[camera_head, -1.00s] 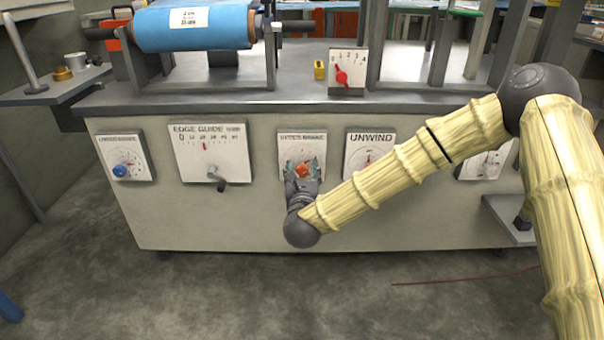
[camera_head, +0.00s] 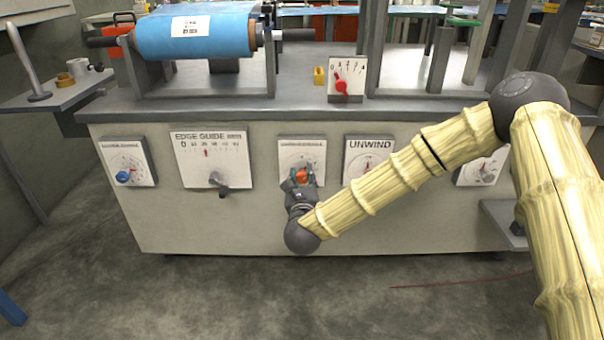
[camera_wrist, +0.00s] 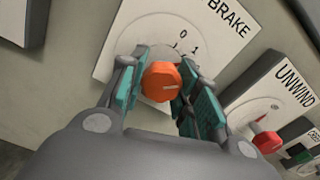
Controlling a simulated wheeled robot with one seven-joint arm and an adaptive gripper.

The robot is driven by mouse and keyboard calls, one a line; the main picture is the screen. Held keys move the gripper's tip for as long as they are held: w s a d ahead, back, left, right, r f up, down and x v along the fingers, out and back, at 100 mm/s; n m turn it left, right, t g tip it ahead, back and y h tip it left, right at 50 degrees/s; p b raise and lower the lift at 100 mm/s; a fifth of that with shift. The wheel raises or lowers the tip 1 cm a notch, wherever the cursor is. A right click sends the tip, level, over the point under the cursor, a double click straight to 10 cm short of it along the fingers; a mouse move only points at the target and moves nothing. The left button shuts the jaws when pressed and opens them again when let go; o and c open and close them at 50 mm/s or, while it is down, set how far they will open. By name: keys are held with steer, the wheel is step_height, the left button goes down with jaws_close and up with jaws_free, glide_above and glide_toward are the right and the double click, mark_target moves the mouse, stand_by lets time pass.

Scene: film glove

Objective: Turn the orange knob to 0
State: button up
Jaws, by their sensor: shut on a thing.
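The orange knob (camera_head: 301,176) sits on a white dial plate (camera_head: 292,148) on the front of the machine cabinet. The plate (camera_wrist: 132,32) reads BRAKE, and the digits 0 and 1 show above the knob; the rest of the scale is hidden. My gripper (camera_head: 300,182) reaches the knob from the front. In the wrist view its teal fingers (camera_wrist: 163,92) stand on both sides of the knob, shut on it.
A plate marked UNWIND (camera_head: 368,152) with a red knob (camera_wrist: 267,141) lies close on the right. The EDGE GUIDE plate (camera_head: 212,160) with a crank is to the left, then a blue knob (camera_head: 123,177). The blue film roll (camera_head: 196,30) is above. The floor (camera_head: 270,295) in front is clear.

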steer(key=n+p, duration=0.4)
steer(key=shift+d+r+n, duration=0.1)
steer(key=shift+r+n, duration=0.15)
steer(key=shift+n, duration=0.05)
steer(key=n+p, duration=0.3)
steer(key=shift+f+n+p, duration=0.15)
steer(key=shift+n+p, duration=0.65)
steer(key=shift+n, duration=0.1)
steer(key=o, duration=1)
steer(key=shift+s, duration=0.1)
steer(key=s, duration=1.2)
